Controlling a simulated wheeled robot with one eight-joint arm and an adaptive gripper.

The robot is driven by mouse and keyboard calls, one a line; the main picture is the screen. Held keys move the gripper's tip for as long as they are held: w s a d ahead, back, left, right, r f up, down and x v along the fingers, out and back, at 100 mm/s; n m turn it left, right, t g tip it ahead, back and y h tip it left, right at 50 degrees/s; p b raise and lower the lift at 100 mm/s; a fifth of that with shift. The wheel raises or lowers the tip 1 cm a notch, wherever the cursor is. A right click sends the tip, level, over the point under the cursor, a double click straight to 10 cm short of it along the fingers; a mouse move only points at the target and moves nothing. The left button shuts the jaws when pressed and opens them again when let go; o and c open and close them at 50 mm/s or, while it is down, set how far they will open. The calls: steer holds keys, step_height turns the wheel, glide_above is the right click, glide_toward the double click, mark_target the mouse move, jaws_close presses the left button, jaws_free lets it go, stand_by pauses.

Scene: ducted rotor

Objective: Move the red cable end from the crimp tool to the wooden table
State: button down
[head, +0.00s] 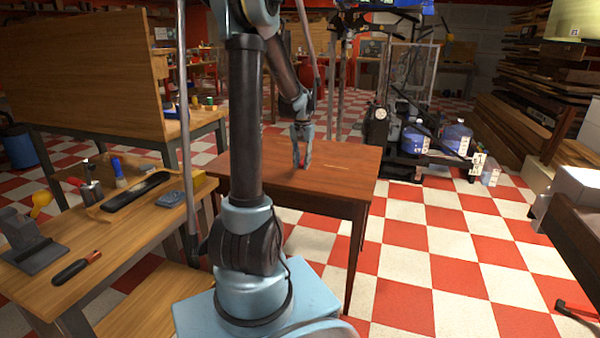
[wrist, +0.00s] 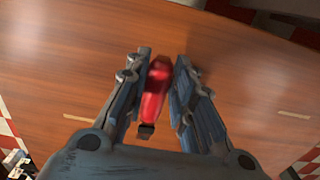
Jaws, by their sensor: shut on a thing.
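The red cable end (wrist: 155,88) is between the two fingers of my gripper (wrist: 160,85) in the wrist view, with a dark tip toward the camera. My gripper is shut on it. In the head view my gripper (head: 302,160) points down at the wooden table (head: 335,172), over its middle. The table's reddish-brown top also fills most of the wrist view (wrist: 65,75). I cannot tell whether the cable end touches the table top. I cannot make out the crimp tool for sure.
A workbench (head: 125,225) at the left holds a black tray (head: 135,190), a dark-handled tool (head: 77,267) and a grey device (head: 30,243). Blue water bottles (head: 455,138) stand on a rack behind the table. The table top around my gripper looks clear.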

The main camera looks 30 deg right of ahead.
mark_target(302, 179)
steer(key=shift+f, duration=2.4)
steer(key=c, duration=1.4)
jaws_free()
steer(key=shift+o, duration=0.2)
